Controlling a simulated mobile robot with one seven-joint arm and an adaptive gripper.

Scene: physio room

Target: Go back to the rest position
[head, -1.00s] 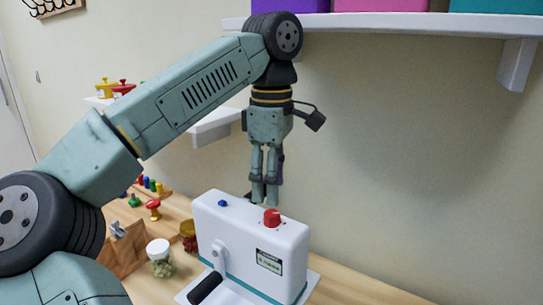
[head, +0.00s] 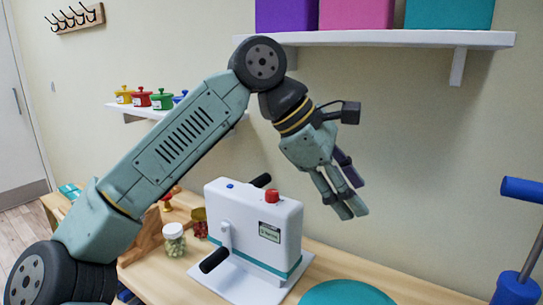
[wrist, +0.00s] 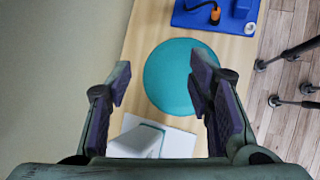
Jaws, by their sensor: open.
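My gripper (head: 350,205) hangs from my arm in the air, to the right of and above a white machine (head: 245,230), and tilts down to the right. It also shows in the wrist view (wrist: 160,90), where its two fingers stand wide apart with nothing between them. The machine has a red knob (head: 272,195) and a blue button on top, and black-handled cranks on its sides. It stands on a white base plate on the wooden table. My gripper touches nothing.
A teal disc (head: 345,293) lies on the table (head: 400,270) right of the machine. A blue stand (head: 517,285) is at the right edge. A wall shelf (head: 400,39) with purple, pink and teal boxes is above. Jars (head: 174,240) stand left of the machine.

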